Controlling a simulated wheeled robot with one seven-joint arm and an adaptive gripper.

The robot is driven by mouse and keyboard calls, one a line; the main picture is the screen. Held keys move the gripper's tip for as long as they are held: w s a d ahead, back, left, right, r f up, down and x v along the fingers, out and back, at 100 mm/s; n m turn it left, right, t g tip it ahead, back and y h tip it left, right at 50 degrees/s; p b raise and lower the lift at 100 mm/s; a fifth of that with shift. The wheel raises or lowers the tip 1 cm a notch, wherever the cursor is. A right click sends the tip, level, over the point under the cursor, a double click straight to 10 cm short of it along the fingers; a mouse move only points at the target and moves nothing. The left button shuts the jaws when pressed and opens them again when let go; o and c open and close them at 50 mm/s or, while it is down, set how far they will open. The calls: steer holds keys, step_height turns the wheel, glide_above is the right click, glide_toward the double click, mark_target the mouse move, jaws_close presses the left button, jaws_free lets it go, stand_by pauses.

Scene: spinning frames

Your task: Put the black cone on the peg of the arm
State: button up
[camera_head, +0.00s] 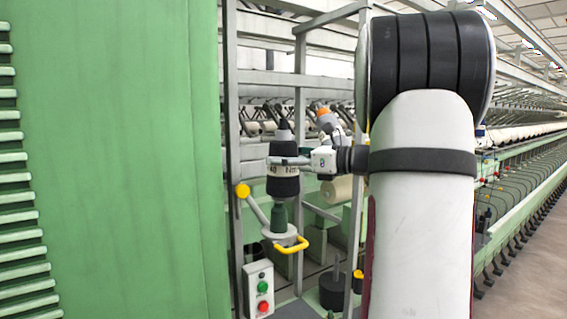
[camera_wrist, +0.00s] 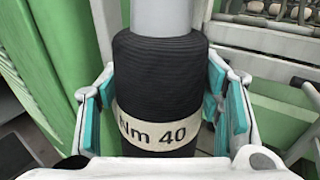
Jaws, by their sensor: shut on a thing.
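The black cone (camera_head: 283,186) is upright in my gripper (camera_head: 288,161), with a pale "Nm 40" band around it and a grey tube end at its top. In the wrist view, the cone (camera_wrist: 158,75) stands between the teal pads of my gripper (camera_wrist: 158,112), which is shut on it. The green peg (camera_head: 280,218) of the arm (camera_head: 257,212) shows straight below the cone. The cone's lower end meets the top of the peg in the picture. I cannot tell whether the peg is inside the cone or just under it.
The arm carries a yellow knob (camera_head: 242,190) and a yellow handle (camera_head: 291,245). A control box (camera_head: 259,289) with green and red buttons is below. Grey frame posts (camera_head: 299,110) stand close behind. A large green panel (camera_head: 115,150) fills the left.

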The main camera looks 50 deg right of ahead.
steer(key=shift+w+d+b, duration=0.25)
steer(key=shift+w+b, duration=0.35)
steer(key=shift+w, duration=0.5)
steer(key=shift+f+b, duration=1.5)
steer(key=shift+f, duration=0.8)
steer(key=shift+s+f+b, duration=0.1)
steer(key=shift+f+b, duration=0.25)
steer(key=shift+f, duration=1.9)
steer(key=o, duration=1.6)
steer(key=shift+o, duration=0.2)
steer(key=shift+f, duration=0.1)
steer(key=v, duration=1.2)
